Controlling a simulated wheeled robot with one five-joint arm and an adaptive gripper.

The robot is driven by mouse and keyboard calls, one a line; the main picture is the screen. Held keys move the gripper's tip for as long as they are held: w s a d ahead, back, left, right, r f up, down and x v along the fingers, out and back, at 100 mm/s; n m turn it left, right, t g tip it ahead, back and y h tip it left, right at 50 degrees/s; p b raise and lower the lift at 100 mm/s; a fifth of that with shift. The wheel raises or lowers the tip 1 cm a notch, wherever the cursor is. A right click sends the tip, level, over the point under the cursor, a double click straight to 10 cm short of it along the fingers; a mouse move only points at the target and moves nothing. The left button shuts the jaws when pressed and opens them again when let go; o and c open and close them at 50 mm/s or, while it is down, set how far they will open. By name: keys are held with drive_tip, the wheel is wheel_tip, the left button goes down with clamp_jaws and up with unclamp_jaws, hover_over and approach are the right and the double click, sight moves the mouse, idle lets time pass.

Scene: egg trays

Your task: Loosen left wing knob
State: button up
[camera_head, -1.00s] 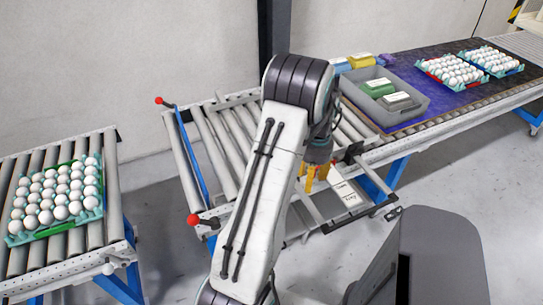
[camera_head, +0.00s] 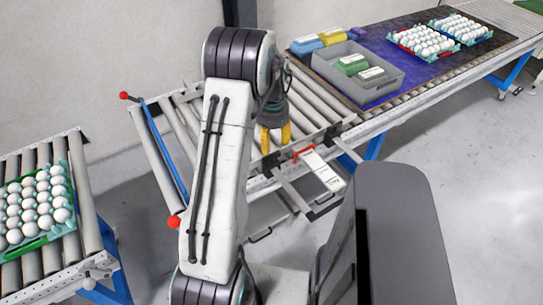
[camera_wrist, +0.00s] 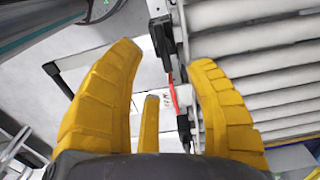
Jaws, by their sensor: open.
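My gripper (camera_head: 276,142) has yellow fingers, spread and empty, over the edge of the middle roller conveyor. In the wrist view my gripper (camera_wrist: 165,70) frames a red strip (camera_wrist: 174,92) and a black clamp-like part (camera_wrist: 161,40). A second black part (camera_wrist: 184,130) lies lower, partly beside the right finger. In the head view a black part (camera_head: 333,134) sits on the conveyor edge, right of the fingers; the red strip (camera_head: 303,153) lies by a white labelled plate (camera_head: 323,171). I cannot tell which part is the left wing knob.
An egg tray (camera_head: 62,228) sits on the left conveyor. A grey bin (camera_head: 390,92) and several egg trays stand on the right belt. A gap separates the left and middle conveyors.

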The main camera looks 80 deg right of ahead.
sight(272, 156)
drive_tip(key=shift+f+p, duration=0.5)
drive_tip(key=shift+f, duration=3.15)
clamp_jaws()
